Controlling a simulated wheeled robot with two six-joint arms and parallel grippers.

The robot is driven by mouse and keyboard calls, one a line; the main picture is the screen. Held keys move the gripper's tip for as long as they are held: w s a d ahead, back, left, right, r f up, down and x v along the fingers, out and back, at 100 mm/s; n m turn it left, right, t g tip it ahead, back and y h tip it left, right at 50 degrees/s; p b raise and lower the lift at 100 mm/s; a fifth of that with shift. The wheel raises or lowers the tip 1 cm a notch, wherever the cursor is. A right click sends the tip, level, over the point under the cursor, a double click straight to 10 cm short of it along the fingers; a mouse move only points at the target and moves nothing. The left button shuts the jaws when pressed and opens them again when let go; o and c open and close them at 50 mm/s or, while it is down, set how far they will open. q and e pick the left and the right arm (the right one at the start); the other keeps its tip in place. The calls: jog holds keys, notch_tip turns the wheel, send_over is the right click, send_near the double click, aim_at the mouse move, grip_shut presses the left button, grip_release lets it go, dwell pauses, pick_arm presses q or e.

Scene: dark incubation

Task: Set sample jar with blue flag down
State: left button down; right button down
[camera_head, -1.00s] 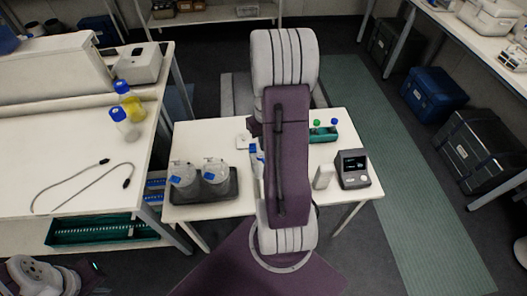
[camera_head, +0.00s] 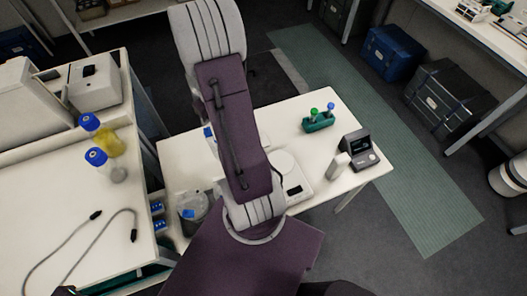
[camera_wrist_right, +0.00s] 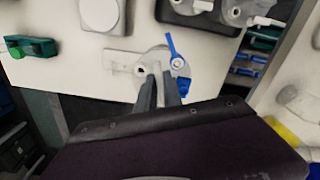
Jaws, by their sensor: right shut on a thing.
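The sample jar with blue flag (camera_wrist_right: 163,68) is at the tips of my right gripper (camera_wrist_right: 160,85) in the right wrist view. It is a clear, pale jar with a blue strip (camera_wrist_right: 174,50) sticking up beside its lid. The fingers are shut on it. The jar is over the white table (camera_wrist_right: 75,78); I cannot tell whether its base touches the table. In the head view my own right arm hides the right gripper and the held jar. My left gripper is not in view.
A dark tray (camera_wrist_right: 175,14) with lidded jars lies near the held jar. A white balance (camera_head: 297,188) stands beside my arm. A green rack (camera_head: 318,124) and a dark display device (camera_head: 360,150) stand at the table's right. The left bench holds blue-capped bottles (camera_head: 105,140).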

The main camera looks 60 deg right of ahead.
dwell(0.3)
jog(key=shift+w+a, duration=0.1)
jog(key=shift+w, duration=0.1)
jog(key=w+a+f+p, duration=0.3)
jog(key=w+a+f, duration=0.1)
jog(key=w+f, duration=0.6)
jog(key=shift+w+f, duration=0.3)
jog(key=shift+f, duration=0.2)
jog(key=c, duration=1.5)
grip_release()
jog(key=shift+s+a, duration=0.1)
jog(key=shift+s, duration=0.05)
